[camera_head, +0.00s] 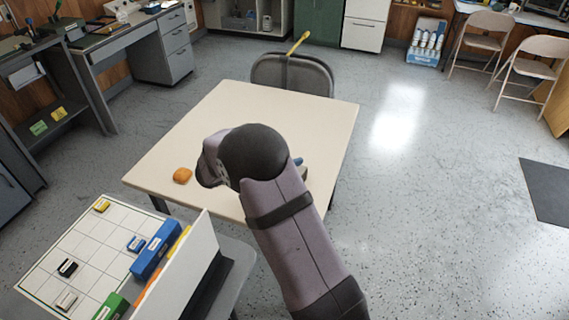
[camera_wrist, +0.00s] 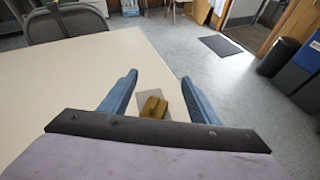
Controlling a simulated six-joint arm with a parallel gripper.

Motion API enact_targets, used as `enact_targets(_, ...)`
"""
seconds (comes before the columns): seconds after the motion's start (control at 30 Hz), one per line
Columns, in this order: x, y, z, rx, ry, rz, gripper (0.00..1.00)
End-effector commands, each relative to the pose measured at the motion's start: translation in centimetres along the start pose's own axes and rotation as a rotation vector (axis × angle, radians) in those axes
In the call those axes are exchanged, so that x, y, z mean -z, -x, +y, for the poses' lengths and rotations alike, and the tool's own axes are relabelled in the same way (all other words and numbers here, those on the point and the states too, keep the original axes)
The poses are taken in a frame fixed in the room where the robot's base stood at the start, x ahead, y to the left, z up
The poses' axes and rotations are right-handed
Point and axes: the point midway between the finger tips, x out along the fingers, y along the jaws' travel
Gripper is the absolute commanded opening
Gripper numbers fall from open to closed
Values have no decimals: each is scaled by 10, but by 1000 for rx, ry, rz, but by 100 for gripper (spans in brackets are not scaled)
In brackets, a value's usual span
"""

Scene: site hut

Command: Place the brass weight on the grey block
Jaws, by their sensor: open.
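The brass weight (camera_wrist: 153,107) shows in the wrist view as a small gold-brown piece between my fingers. A flat grey block (camera_wrist: 126,99) lies around and behind it in the picture. The weight overlaps the block there, but I cannot tell whether it rests on it or stands in front of it. My gripper (camera_wrist: 160,78) is open, with a blue finger on either side of the weight and a visible gap to each. In the head view my arm hides the weight and most of the gripper; a bit of blue finger (camera_head: 298,162) shows at its right.
An orange lump (camera_head: 182,175) lies on the cream table (camera_head: 240,105), left of my arm. A dark chair (camera_head: 292,75) stands at the far edge. A gridded board (camera_head: 85,243) with coloured pieces is at the lower left, beside a white upright panel (camera_head: 190,262). The table's far half is clear.

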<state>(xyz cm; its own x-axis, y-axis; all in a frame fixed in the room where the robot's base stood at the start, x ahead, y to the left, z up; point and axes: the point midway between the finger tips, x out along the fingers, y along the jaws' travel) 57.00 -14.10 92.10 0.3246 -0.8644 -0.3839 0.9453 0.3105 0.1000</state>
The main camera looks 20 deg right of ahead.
Motion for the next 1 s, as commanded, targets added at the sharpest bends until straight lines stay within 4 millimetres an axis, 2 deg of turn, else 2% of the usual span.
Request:
enact_targets(0.37, -5, 2, 3, -15, 22, 4, 56)
enact_targets(0.47, -7, 3, 12, -71, 99, 14, 56)
enact_targets(0.57, -9, 9, 31, -184, 262, 27, 56)
enact_targets(0.67, -9, 22, 54, -353, 516, 24, 56)
enact_targets(0.8, 4, 58, 77, -647, 996, -44, 56)
enact_targets(0.9, 24, 92, 76, -863, 1376, -142, 56)
enact_targets(1.0, 48, 125, 57, -1073, 1759, -278, 56)
